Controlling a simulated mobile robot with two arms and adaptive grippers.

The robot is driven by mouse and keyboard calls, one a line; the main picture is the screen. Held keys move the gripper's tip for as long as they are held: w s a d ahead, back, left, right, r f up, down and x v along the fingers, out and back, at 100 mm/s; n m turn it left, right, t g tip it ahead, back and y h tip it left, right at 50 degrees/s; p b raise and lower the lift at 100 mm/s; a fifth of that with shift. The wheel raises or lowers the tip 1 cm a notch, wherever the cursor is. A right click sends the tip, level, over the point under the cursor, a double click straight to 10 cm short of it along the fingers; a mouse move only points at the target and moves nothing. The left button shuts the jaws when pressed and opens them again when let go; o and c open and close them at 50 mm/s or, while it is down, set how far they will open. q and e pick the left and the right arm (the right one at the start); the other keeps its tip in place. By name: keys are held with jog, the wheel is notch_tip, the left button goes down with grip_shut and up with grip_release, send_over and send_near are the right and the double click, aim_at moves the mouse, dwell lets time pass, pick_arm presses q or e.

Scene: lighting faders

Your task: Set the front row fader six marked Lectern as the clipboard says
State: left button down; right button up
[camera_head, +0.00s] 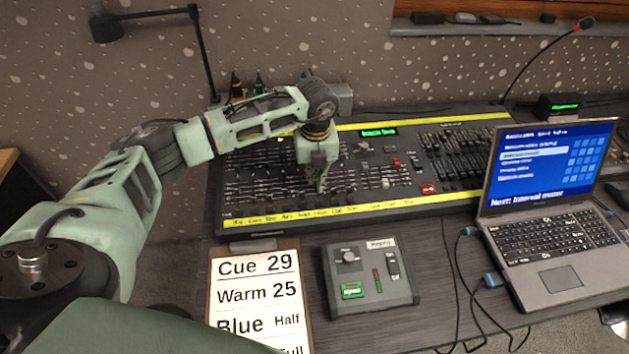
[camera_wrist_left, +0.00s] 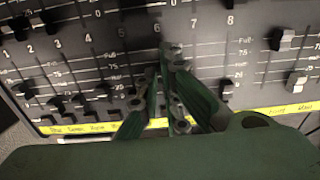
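The lighting desk (camera_head: 460,198) stands on the table with rows of faders and a yellow label strip (camera_head: 345,209) along its front. The strip also shows in the left wrist view (camera_wrist_left: 252,116), its words too blurred to read surely. My left gripper (camera_head: 320,188) points down at the front row; its fingertips (camera_wrist_left: 165,66) are close together near the column marked 6. A fader cap there is hidden by the fingers, so I cannot tell if they touch it. The clipboard (camera_head: 255,290) reads Cue 29, Warm 25, Blue Half; a lower line ending "ull" is mostly covered by my arm.
Other caps, such as a white one (camera_wrist_left: 296,82), stand near the fingers. A grey control box (camera_head: 368,275) sits in front of the desk. A laptop (camera_head: 550,210) stands at right with cables beside it. A lamp (camera_head: 105,28) and microphone (camera_head: 583,24) rise behind.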

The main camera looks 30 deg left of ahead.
pick_arm(q)
jog(key=shift+w+a+r+b, duration=0.25)
jog(key=shift+w+b, duration=0.1)
jog(key=shift+w, duration=0.35)
jog(key=shift+w+a+r+b, duration=0.1)
jog(key=shift+w+a+b, duration=0.2)
jog(key=shift+w, duration=0.35)
jog(key=c, duration=2.1)
grip_release()
jog(key=shift+d+f, duration=0.1)
jog(key=shift+d, duration=0.05)
jog(key=shift+s+a+f, duration=0.1)
jog(key=shift+a, duration=0.1)
jog(key=shift+r+p, duration=0.95)
jog(key=shift+r, duration=0.35)
jog(key=shift+a, duration=0.1)
jog(key=r, duration=0.8)
jog(key=s+r, duration=0.1)
jog(key=r, duration=0.3)
jog(key=shift+d, duration=0.35)
